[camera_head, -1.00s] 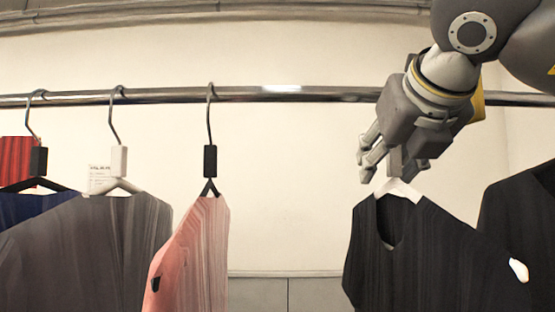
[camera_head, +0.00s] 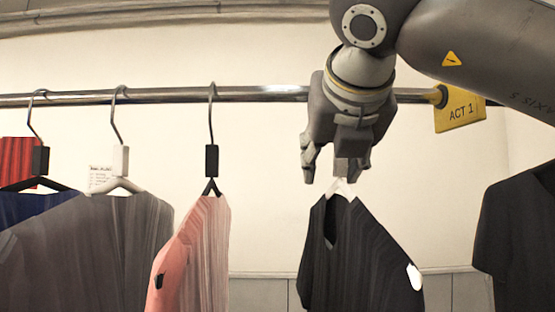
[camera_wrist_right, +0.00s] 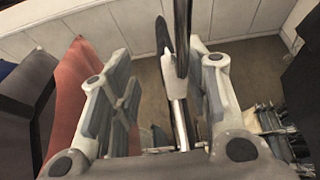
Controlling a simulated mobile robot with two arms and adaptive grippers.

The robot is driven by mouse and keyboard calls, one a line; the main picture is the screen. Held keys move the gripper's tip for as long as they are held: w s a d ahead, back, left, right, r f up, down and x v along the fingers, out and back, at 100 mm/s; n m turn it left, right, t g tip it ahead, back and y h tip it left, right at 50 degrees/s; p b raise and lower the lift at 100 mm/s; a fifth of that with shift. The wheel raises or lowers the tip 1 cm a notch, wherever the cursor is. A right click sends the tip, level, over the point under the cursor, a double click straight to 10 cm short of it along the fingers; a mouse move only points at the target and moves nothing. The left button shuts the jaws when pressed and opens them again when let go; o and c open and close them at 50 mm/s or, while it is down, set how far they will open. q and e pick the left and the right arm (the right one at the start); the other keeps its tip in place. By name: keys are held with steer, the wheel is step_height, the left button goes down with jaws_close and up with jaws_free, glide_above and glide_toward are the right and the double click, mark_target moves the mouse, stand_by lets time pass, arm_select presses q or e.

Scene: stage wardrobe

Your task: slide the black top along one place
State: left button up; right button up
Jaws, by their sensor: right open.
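The black top (camera_head: 352,265) hangs on a white hanger (camera_head: 342,187) from the rail, a little tilted. A white patch shows on its right side. My right gripper (camera_head: 330,172) is at the top of this hanger, below the rail, and covers the hook in the head view. In the right wrist view its fingers (camera_wrist_right: 160,100) are spread, with a narrow upright part between them. I cannot tell whether either finger touches the hanger. My left gripper is not in view.
The metal rail (camera_head: 262,94) runs across the view. A pink top (camera_head: 205,255) hangs left of the black top, with a clear gap. Grey (camera_head: 95,250) and blue garments hang further left. A yellow ACT 1 sign (camera_head: 460,112) and another dark garment (camera_head: 520,235) are at the right.

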steer(key=shift+a, duration=3.1)
steer(key=s+d+b, duration=0.1)
steer(key=s+b, duration=0.4)
steer(key=s, duration=0.8)
steer(key=shift+d+b, duration=0.35)
